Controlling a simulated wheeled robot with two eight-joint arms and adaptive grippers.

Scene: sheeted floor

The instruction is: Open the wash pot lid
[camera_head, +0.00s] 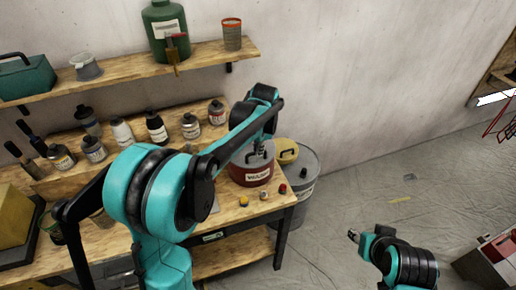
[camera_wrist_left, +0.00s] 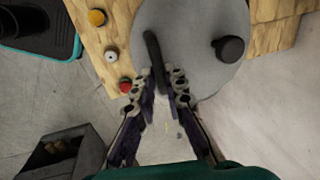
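The wash pot (camera_head: 252,173) is a red pot with a white label, standing at the right end of the wooden workbench. Its round grey lid (camera_wrist_left: 190,45) sits on top, with a black bar handle (camera_wrist_left: 153,48) and a black knob (camera_wrist_left: 229,48). My left gripper (camera_head: 259,147) is over the lid. In the left wrist view its fingertips (camera_wrist_left: 161,76) close in on both sides of the handle, with little or no gap. My right gripper (camera_head: 354,236) is low at the right, away from the bench, and too small to tell open from shut.
Yellow, white and red buttons (camera_wrist_left: 97,17) lie on the bench beside the pot. A yellow-topped container (camera_head: 286,152) and a grey drum (camera_head: 305,180) stand behind it. Several bottles (camera_head: 156,128) line the bench's back. The floor (camera_head: 400,190) at the right is mostly clear.

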